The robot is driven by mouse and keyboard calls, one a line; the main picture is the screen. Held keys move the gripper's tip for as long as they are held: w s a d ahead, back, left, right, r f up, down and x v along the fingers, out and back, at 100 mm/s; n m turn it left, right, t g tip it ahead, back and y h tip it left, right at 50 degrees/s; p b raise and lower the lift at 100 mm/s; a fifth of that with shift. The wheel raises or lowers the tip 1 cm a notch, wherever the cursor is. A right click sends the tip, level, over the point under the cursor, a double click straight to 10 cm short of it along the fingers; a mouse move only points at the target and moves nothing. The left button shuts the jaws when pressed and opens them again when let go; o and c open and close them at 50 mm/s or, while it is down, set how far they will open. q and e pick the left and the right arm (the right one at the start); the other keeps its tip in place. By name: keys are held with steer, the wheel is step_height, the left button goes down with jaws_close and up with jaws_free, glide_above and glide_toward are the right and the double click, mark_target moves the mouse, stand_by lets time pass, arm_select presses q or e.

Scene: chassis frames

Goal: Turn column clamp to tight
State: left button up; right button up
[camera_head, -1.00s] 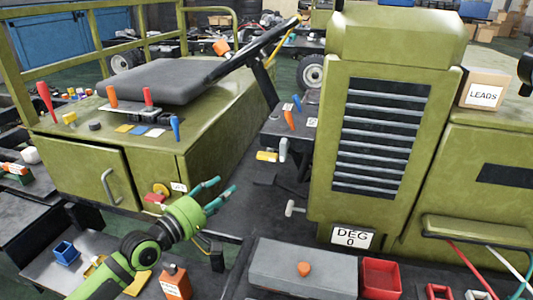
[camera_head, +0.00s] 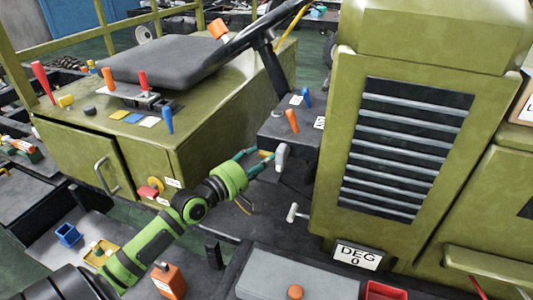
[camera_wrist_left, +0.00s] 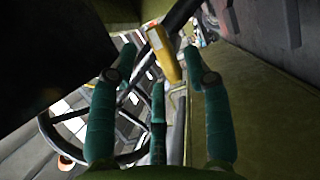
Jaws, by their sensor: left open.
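My left gripper (camera_head: 261,155) is open, with teal fingers reaching toward the front face of the dark console under the steering wheel. A yellow lever (camera_wrist_left: 165,58) shows in the left wrist view, just beyond and between the spread fingertips, with no clear contact. In the head view the fingers largely cover it. A pale grey handle (camera_head: 281,157) hangs on the console right beside the fingertips. No label marks either of these as the column clamp, so I cannot tell for sure which it is. My right gripper is out of view.
The steering wheel (camera_head: 262,30) and seat (camera_head: 160,72) are above. An orange lever (camera_head: 292,121) and a blue lever (camera_head: 306,98) stand on the console top. A pale T-handle (camera_head: 293,212) and the louvred green housing (camera_head: 400,150) are to the right. A "DEG 0" sign (camera_head: 357,256) is below.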

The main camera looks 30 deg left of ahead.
arm_select(q)
steer(key=shift+w+d, duration=0.1)
steer(key=shift+w, duration=0.9)
steer(key=shift+w+d, duration=0.1)
steer(key=shift+w, duration=0.05)
jaws_close()
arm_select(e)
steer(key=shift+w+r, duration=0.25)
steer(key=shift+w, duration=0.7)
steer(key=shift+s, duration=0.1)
